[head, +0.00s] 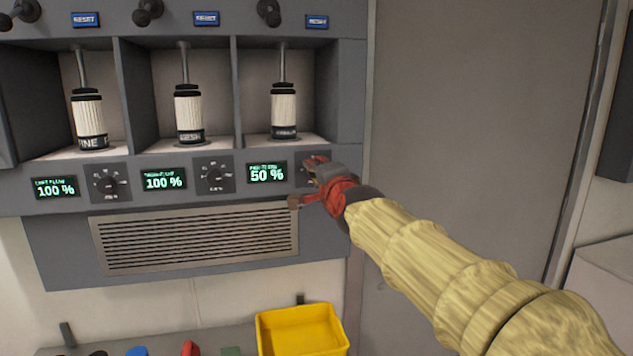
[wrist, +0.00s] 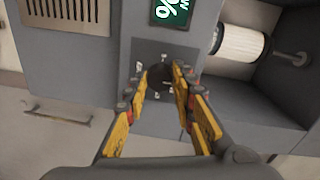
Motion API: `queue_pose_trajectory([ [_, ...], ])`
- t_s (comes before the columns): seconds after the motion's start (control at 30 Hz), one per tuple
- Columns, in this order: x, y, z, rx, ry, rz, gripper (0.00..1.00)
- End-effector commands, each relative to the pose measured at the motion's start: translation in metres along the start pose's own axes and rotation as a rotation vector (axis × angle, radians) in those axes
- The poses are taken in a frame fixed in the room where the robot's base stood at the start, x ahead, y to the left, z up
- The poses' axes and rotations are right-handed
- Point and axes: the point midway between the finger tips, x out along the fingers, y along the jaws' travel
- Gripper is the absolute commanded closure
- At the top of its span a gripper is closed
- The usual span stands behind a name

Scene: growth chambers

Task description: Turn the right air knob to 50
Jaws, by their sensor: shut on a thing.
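The right air knob (wrist: 160,76) is a dark round knob on a grey panel plate, seen in the wrist view. My gripper (wrist: 160,88) is shut on it, with one yellow-and-red finger on each side. In the head view my gripper (head: 308,180) is at the right end of the panel and hides most of this knob. The right display (head: 267,173) beside it reads 50 % in green. The wrist view shows part of this display (wrist: 171,12) turned sideways.
The middle display (head: 163,179) and left display (head: 55,187) both read 100 %, each with a dark knob (head: 215,174) (head: 108,182) to its right. White cylinders stand in bays above. A vent grille (head: 195,238) is below. A yellow bin (head: 300,332) sits lower down.

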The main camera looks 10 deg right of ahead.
Motion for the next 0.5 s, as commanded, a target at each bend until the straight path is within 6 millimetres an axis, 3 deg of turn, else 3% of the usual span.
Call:
queue_pose_trajectory([
  [0.43, 0.0002, 0.0000, -0.0003, 0.010, 0.000, 0.000, 1.00],
  [0.47, 0.0002, 0.0000, -0.0003, 0.010, 0.000, 0.000, 0.74],
  [0.5, 0.0002, 0.0000, -0.0003, 0.010, 0.000, 0.000, 0.72],
])
